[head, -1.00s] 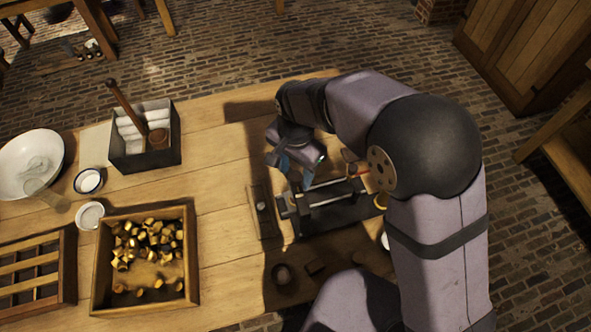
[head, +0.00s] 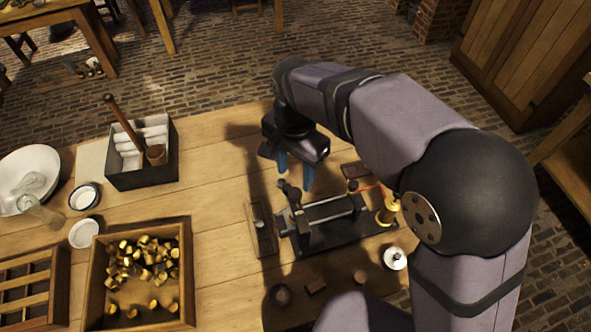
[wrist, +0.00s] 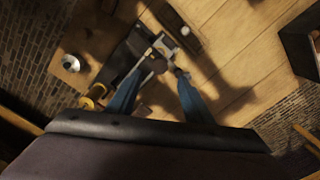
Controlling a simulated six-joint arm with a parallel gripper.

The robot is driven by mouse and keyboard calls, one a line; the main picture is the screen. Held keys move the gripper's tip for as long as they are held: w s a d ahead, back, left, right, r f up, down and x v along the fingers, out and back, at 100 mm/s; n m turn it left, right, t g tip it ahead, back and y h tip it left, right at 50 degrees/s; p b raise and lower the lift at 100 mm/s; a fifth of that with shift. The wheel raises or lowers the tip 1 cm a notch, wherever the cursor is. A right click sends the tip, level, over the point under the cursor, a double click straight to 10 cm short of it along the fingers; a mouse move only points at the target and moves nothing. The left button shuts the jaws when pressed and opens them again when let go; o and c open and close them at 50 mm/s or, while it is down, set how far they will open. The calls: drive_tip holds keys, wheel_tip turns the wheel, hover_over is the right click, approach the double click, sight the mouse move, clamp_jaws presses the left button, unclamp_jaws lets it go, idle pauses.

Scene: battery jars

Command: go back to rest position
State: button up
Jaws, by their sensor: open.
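My gripper (head: 295,172) hangs over the table near a black device with a metal rod (head: 330,210) on a dark base. Its two blue fingers point down, apart from each other, with nothing seen between them. In the wrist view my gripper (wrist: 158,98) also shows spread blue fingers, with the black device (wrist: 135,55) beyond them. The fingertips look above the device; the exact gap is hard to tell.
A wooden box of brass pieces (head: 101,290), a dark box with white rolls (head: 142,180), a slatted wooden tray (head: 62,285) and a white bowl (head: 20,170) stand left. A brass piece (head: 386,214) and a white-topped jar (head: 395,258) stand right of the device.

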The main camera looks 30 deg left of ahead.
drive_tip(key=shift+w+a+n, duration=0.1)
drive_tip(key=shift+a+n, duration=0.05)
drive_tip(key=shift+n, duration=0.75)
drive_tip(key=shift+w+a+n, duration=0.2)
drive_tip(key=shift+a+n, duration=0.1)
drive_tip(key=shift+n, duration=0.5)
drive_tip(key=shift+w+a+f+n+y, duration=0.15)
drive_tip(key=shift+f+n+y, duration=0.15)
drive_tip(key=shift+n, duration=0.6)
drive_tip(key=s+d+f+n, duration=0.1)
drive_tip(key=d+f, duration=0.1)
drive_tip(key=s+d+f+n, duration=0.1)
drive_tip(key=d+f+n, duration=0.1)
drive_tip(key=s+d+f+n+h, duration=0.1)
drive_tip(key=s+f+n, duration=0.1)
drive_tip(key=shift+s+d, duration=0.1)
drive_tip(key=shift+d, duration=0.3)
drive_tip(key=d+r+m, duration=0.1)
drive_tip(key=d+m, duration=0.7)
drive_tip(key=d, duration=2.2)
drive_tip(key=shift+s+d+r, duration=0.15)
drive_tip(key=shift+d+r, duration=0.1)
drive_tip(key=shift+r, duration=0.05)
